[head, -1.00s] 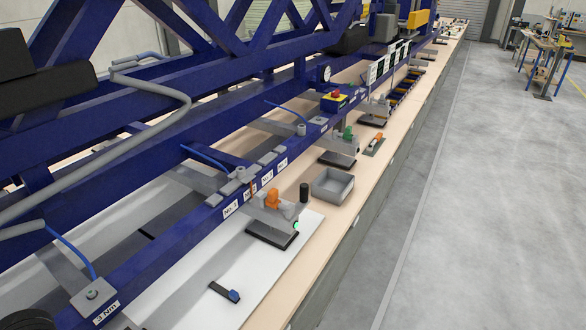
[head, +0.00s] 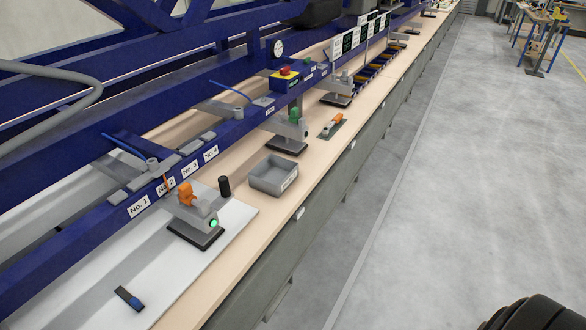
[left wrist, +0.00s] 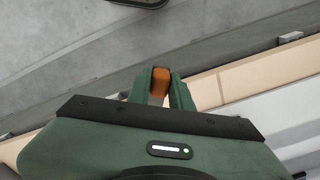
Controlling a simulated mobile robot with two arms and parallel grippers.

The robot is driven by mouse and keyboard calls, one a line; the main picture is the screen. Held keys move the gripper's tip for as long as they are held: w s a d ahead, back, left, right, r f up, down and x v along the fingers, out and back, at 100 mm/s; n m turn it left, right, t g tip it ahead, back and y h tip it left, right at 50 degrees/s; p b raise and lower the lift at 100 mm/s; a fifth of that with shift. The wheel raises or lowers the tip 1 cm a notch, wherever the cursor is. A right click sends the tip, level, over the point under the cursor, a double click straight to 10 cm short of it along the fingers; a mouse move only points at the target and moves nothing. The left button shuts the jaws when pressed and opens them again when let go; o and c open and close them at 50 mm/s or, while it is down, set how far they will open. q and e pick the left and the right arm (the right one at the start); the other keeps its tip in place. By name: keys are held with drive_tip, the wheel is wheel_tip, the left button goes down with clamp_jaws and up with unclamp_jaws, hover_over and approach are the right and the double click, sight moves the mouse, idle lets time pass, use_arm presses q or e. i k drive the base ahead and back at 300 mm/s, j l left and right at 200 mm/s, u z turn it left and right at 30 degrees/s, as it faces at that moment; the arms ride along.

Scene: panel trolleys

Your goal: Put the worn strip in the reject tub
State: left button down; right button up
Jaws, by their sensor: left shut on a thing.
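My left gripper (left wrist: 160,88) shows in the left wrist view. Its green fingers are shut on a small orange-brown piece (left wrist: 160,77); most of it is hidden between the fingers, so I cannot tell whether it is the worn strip. Floor and bench edge lie beyond it. In the head view, an open grey tub (head: 273,177) with a label stands on the bench; it appears empty, and I cannot read the label to tell if it is the reject tub. A dark strip-like piece with a blue end (head: 128,297) lies on the white sheet. Neither gripper shows in the head view.
A clamp fixture with an orange knob (head: 195,216) stands on the white sheet (head: 236,228), beside a black cylinder (head: 224,186). A green-knobbed fixture (head: 290,131) and an orange-handled tool (head: 333,123) are farther along. A blue frame overhangs the bench. The floor at right (head: 440,200) is clear.

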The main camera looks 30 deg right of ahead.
sight(273, 181)
drive_tip(key=i+l, duration=0.15)
drive_tip(key=l, duration=0.3)
drive_tip(key=i+l+u, duration=0.1)
drive_tip(key=l, duration=0.3)
drive_tip(key=i+l, duration=0.2)
drive_tip(key=l, duration=0.25)
drive_tip(key=i+l+u, duration=0.15)
drive_tip(key=l, duration=0.3)
drive_tip(key=i+l, duration=0.1)
drive_tip(key=l, duration=0.35)
drive_tip(key=i+l+u, duration=0.1)
drive_tip(key=l, duration=0.35)
drive_tip(key=i+l, duration=0.2)
drive_tip(key=l, duration=0.2)
drive_tip(key=i+l+u, duration=0.1)
drive_tip(key=i+l, duration=0.15)
drive_tip(key=l, duration=0.15)
drive_tip(key=i+l, duration=0.15)
drive_tip(key=l, duration=0.25)
